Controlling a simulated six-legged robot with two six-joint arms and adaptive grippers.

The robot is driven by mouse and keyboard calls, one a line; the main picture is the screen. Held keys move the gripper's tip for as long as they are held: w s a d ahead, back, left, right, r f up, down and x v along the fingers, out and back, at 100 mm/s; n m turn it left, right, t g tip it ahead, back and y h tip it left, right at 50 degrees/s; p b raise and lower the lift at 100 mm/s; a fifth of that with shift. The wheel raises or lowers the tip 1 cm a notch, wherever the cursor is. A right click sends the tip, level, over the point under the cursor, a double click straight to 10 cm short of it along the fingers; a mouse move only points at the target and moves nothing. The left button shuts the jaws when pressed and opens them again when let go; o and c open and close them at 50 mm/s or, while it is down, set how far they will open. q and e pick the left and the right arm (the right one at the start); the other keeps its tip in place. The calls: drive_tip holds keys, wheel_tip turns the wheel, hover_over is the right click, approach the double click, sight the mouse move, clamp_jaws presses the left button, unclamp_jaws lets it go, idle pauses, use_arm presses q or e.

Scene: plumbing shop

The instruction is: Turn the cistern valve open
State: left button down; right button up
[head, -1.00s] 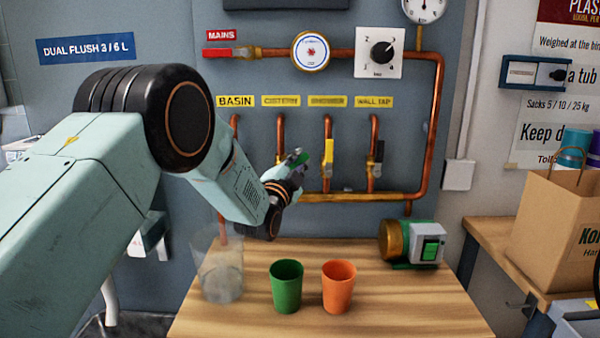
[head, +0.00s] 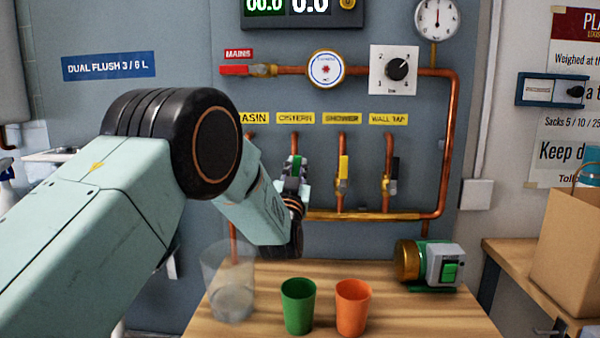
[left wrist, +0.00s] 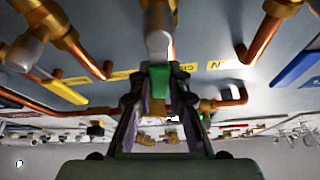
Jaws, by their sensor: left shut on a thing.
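The cistern valve sits on the copper pipe under the yellow CISTERN label (head: 295,118). My left gripper (head: 294,172) is at this valve in the head view and hides most of it. In the left wrist view, my left gripper (left wrist: 159,88) has its two fingers on either side of the green valve handle (left wrist: 160,76) and is shut on it. The handle's exact angle is hard to tell. My right gripper is in neither current view.
The shower valve's yellow lever (head: 343,168) and the wall tap's black lever (head: 393,170) are close on the right. Below are a clear cup (head: 228,285), a green cup (head: 298,306), an orange cup (head: 352,307) and a pump (head: 430,263) on the bench.

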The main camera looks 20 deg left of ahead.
use_arm(q)
drive_tip(key=shift+a+r+n, duration=0.2)
drive_tip(key=shift+r+n, duration=0.25)
drive_tip(key=shift+n, duration=0.25)
drive_tip(key=shift+y, duration=0.4)
drive_tip(key=c, duration=1.7)
unclamp_jaws()
drive_tip(key=o, duration=0.4)
drive_tip(key=shift+f, duration=0.25)
drive_tip(key=shift+o, duration=0.2)
drive_tip(key=shift+f, duration=0.1)
drive_tip(key=shift+s+d+f, duration=0.1)
drive_tip(key=shift+s+f, duration=0.15)
drive_tip(key=shift+s, duration=0.2)
drive_tip(key=v, duration=1.1)
drive_tip(key=shift+r, duration=0.2)
